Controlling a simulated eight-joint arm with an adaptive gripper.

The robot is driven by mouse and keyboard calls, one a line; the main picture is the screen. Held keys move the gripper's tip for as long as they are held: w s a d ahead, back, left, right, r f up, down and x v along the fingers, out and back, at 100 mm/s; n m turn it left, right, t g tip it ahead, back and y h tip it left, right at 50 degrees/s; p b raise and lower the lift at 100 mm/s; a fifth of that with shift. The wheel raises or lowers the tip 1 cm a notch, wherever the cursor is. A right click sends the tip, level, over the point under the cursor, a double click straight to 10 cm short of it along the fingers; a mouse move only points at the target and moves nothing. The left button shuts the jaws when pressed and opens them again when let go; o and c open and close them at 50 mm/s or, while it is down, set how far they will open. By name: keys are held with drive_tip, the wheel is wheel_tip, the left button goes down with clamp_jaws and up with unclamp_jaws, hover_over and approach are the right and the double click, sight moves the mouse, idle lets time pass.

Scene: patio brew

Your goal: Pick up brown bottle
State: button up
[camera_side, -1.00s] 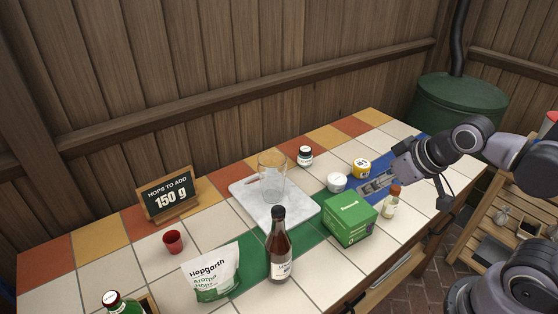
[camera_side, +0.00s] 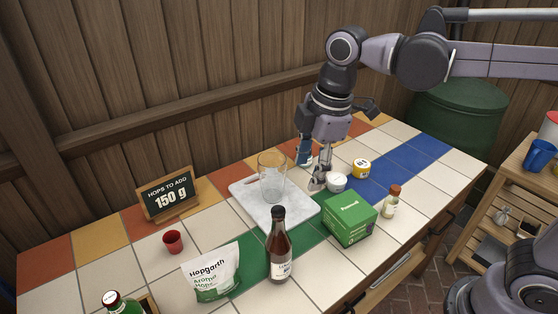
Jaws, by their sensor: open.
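The brown bottle (camera_side: 279,248) stands upright on the tiled table near the front, with a dark cap and a pale label low on its side. My gripper (camera_side: 311,176) points down with its fingers apart, behind and to the right of the bottle. It is over the table beside the white marble board (camera_side: 303,212). A small dark jar sits behind the fingers and is mostly hidden. A white round tub (camera_side: 336,182) is just right of the fingertips. I cannot tell whether the fingers touch either one.
A clear glass (camera_side: 271,178) stands on the board. The green box (camera_side: 350,220) is right of the bottle, and the hops bag (camera_side: 212,274) is to its left. A small corked bottle (camera_side: 391,202), yellow tub (camera_side: 361,168), red cup (camera_side: 173,242) and sign (camera_side: 168,195) stand around.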

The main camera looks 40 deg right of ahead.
sight(278, 210)
drive_tip(key=a+n, duration=0.2)
drive_tip(key=w+a+n+g, duration=0.1)
drive_tip(key=a+n, duration=0.1)
drive_tip(key=a, duration=0.1)
drive_tip(key=a+n+g, duration=0.1)
drive_tip(key=a+n, duration=0.1)
drive_tip(key=shift+w+a+r+h, duration=0.15)
drive_tip(key=shift+a+r+h, duration=0.15)
drive_tip(key=shift+h, duration=0.1)
wheel_tip(278, 210, down, 5)
drive_tip(key=shift+d+f, duration=0.1)
drive_tip(key=shift+f, duration=0.05)
drive_tip(key=f, duration=0.2)
drive_tip(key=d+f, duration=0.1)
drive_tip(key=f, duration=0.1)
drive_tip(key=shift+f, duration=0.7)
clamp_jaws()
